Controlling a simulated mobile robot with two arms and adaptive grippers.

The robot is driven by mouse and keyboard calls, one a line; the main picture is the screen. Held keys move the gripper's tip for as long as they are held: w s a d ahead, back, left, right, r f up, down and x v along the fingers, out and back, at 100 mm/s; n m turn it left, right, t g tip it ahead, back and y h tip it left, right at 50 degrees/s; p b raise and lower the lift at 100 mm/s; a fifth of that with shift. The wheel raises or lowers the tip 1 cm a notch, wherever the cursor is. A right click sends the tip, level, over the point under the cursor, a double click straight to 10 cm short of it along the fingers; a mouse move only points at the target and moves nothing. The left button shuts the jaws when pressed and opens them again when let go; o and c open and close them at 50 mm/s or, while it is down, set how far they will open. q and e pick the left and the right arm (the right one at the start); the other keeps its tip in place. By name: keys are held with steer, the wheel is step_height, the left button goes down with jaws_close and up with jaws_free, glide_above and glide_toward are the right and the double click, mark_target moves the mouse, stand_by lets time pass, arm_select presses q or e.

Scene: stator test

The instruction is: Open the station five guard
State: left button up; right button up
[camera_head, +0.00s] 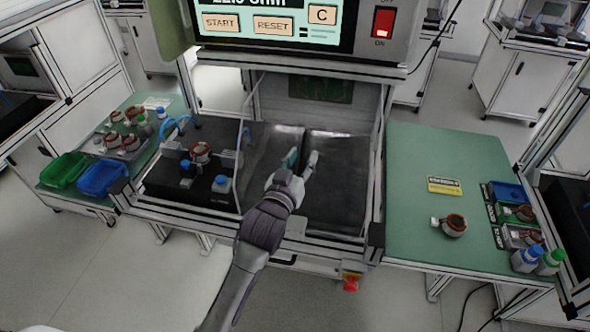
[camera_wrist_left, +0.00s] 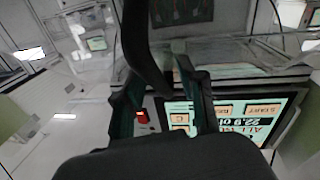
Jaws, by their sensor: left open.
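The station five guard looks like a clear panel (camera_head: 345,150) under the test unit, in the middle of the head view. Its outline is faint, and I cannot tell how far it is raised. A dark upright bar (camera_head: 305,140), which looks like its handle, stands at the fingers. My left gripper (camera_head: 302,159) is open with a finger on either side of this bar. In the left wrist view the dark bar (camera_wrist_left: 145,55) runs between the open fingers of my left gripper (camera_wrist_left: 160,90). I cannot tell whether the fingers touch it. My right gripper is not in view.
The test unit (camera_head: 398,50) with its START and RESET screen hangs above. A black fixture (camera_head: 205,200) with a copper-wound stator stands left of my gripper. Green and blue bins (camera_head: 64,171) are farther left. The right green bench (camera_head: 415,160) holds a stator (camera_head: 454,226) and bottles.

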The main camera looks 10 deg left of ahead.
arm_select(q)
steer(key=s+a, duration=0.2)
steer(key=s, duration=0.9)
steer(key=shift+s, duration=0.15)
steer(key=s+a+f+g+b, duration=0.1)
steer(key=s+f+g, duration=0.2)
steer(key=f, duration=0.9)
steer(key=s+f+m+g+y, duration=0.1)
steer(key=s+f+g, duration=0.15)
steer(key=f, duration=1.05)
steer(key=s+a+f+g+b, duration=0.1)
steer(key=s+f+g, duration=0.2)
steer(key=f, duration=0.9)
steer(key=s+a+f+g+y, duration=0.1)
steer(key=s+a+f+g, duration=0.3)
steer(key=s+f, duration=0.9)
steer(key=s+a+f+g, duration=0.1)
steer(key=s+a+f, duration=0.1)
steer(key=s, duration=0.4)
steer(key=s+a+f+g+b, duration=0.1)
steer(key=s+a+f+g, duration=0.1)
steer(key=s+f, duration=0.3)
steer(key=s+a+f+g+y, duration=0.1)
steer(key=s+f, duration=0.3)
steer(key=s, duration=0.4)
steer(key=shift+s+a+m+b, duration=0.3)
steer(key=shift+a+m+b, duration=0.1)
steer(key=shift+a, duration=0.45)
steer(key=shift+f, duration=0.1)
